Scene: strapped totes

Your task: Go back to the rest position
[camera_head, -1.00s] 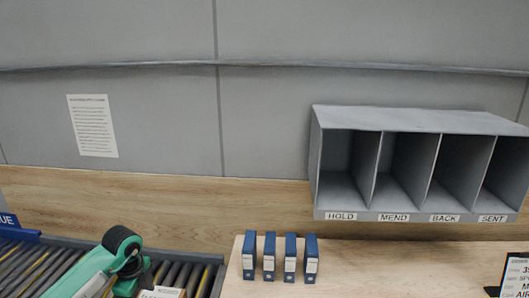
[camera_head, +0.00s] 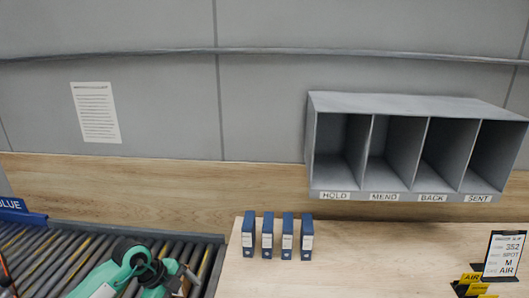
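My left arm, green and black, reaches in from the bottom edge over the roller conveyor (camera_head: 60,252). My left gripper (camera_head: 184,277) is at its right end, small and partly cut off by the bottom edge. Something brownish shows beside its fingers; I cannot tell whether it is held or whether the fingers are open. My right gripper is not in view. No strapped tote can be made out clearly.
A grey shelf (camera_head: 408,197) with HOLD, MEND, BACK and SENT compartments, all empty, is on the wall. Several blue binders (camera_head: 267,236) stand on the wooden table (camera_head: 380,260). A sign (camera_head: 504,255) and yellow AIR tags (camera_head: 472,278) are at the right. The table middle is clear.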

